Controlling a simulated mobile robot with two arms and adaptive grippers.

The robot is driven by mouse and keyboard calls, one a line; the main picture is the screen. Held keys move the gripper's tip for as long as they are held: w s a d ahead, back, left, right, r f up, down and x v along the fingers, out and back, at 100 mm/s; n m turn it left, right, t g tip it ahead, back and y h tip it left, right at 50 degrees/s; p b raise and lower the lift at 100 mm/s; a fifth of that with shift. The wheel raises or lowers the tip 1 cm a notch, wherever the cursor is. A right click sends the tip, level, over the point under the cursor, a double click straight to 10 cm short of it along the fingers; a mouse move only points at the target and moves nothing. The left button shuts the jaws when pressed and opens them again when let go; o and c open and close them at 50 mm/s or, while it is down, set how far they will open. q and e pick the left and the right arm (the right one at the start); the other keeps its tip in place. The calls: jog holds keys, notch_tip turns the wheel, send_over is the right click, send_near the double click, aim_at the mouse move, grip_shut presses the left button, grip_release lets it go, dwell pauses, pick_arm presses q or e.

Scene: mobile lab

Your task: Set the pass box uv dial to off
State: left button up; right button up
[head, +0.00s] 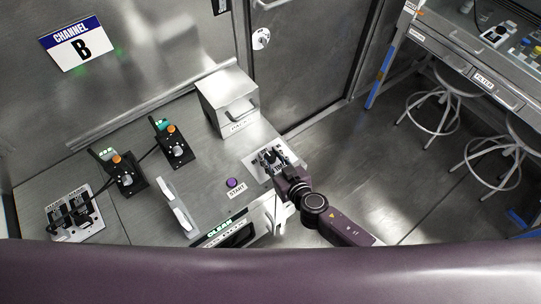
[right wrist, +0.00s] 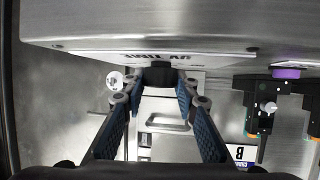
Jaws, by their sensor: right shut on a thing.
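The pass box (head: 205,190) is the grey metal bench-like unit along the wall. A white label plate (head: 255,170) lies on its top near the right edge, with the dial at my right gripper (head: 279,163). In the right wrist view the dark dial knob (right wrist: 160,76) sits between the fingertips of my right gripper (right wrist: 159,84), below the upside-down plate lettering. The fingers are shut on the knob. The fingers and arm hide much of the dial in the head view, so I cannot read its setting. My left gripper is not in view.
A purple START button (head: 232,183) is left of the plate. A metal box with a handle (head: 228,103) stands behind. Stools (head: 440,105) stand far right; open floor lies between.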

jog(key=n+g+y, duration=0.2)
jog(key=n+y, duration=0.1)
jog(key=shift+w+d+r+n+p, duration=0.15)
jog(key=shift+w+n+p, duration=0.05)
jog(key=shift+n+p, duration=0.15)
jog(key=shift+n+g+y, duration=0.85)
jog(key=shift+g+y, duration=0.05)
jog(key=shift+g, duration=0.2)
jog(key=shift+f+n+g+y, duration=0.2)
jog(key=shift+n+g+y, duration=0.1)
jog(key=shift+n, duration=0.1)
jog(key=shift+n+g+y+b, duration=0.3)
jog(key=shift+n+g+b, duration=0.2)
jog(key=shift+g+b, duration=0.1)
jog(key=n+g+y+b, duration=0.1)
jog(key=n+g+b, duration=0.1)
jog(key=g+b, duration=0.1)
jog(key=shift+f+n, duration=0.15)
jog(key=shift+n, duration=0.25)
jog(key=shift+r+n+g+b, duration=0.2)
jog(key=shift+n+g+b, duration=0.7)
jog(key=shift+b, duration=0.45)
jog(key=o, duration=1.2)
